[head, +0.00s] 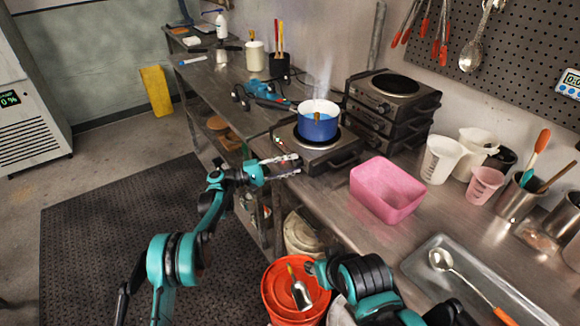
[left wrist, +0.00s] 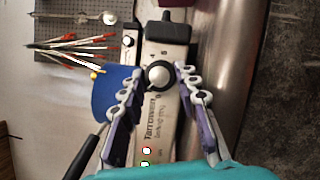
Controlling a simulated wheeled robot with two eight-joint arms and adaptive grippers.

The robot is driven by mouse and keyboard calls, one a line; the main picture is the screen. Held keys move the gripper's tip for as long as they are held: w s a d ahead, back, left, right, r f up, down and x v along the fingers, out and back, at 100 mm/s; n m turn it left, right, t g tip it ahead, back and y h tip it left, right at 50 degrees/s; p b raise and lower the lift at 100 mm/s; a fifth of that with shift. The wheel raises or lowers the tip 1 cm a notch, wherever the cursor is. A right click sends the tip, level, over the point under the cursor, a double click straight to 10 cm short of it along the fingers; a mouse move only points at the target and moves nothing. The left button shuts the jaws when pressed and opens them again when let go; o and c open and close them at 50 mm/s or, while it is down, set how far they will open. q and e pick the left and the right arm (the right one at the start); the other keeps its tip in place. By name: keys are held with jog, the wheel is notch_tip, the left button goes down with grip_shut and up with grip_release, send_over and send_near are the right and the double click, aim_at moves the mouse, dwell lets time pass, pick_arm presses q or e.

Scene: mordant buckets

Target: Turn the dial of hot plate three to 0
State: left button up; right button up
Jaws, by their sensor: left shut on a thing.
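A hot plate (head: 343,157) stands at the bench's front edge with a blue pot (head: 318,127) on top. Its front panel (left wrist: 160,112) shows in the left wrist view, with printed lettering, small indicator lights and a round dial (left wrist: 159,76). Numerals ring the dial, but its setting is too small to read. My left gripper (head: 293,165) reaches the panel from the left, its fingers on either side of the dial, shut on it. In the head view the gripper hides the dial. My right arm shows at the bottom, but its gripper cannot be made out.
More hot plates (head: 390,98) are stacked behind, to the right. A pink tub (head: 386,190) stands on the bench close to the right of the hot plate. A red bucket (head: 290,293) stands below the bench's front edge. The dark floor mat (head: 110,235) is clear.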

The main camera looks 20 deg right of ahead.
pick_arm(q)
jog(key=n+t+h, duration=0.1)
jog(key=n, duration=0.3)
jog(key=shift+s+f, duration=0.1)
jog(key=shift+f, duration=0.05)
jog(key=shift+s+d+n+t+h, duration=0.1)
jog(key=shift+n+t+h, duration=0.15)
jog(key=shift+n+t, duration=0.65)
jog(key=shift+n+t+h, duration=0.2)
jog(key=shift+n+h, duration=0.05)
jog(key=shift+n, duration=1.25)
jog(key=o, duration=1.2)
jog(key=shift+c, duration=0.2)
jog(key=v, duration=1.2)
jog(key=shift+f, duration=0.15)
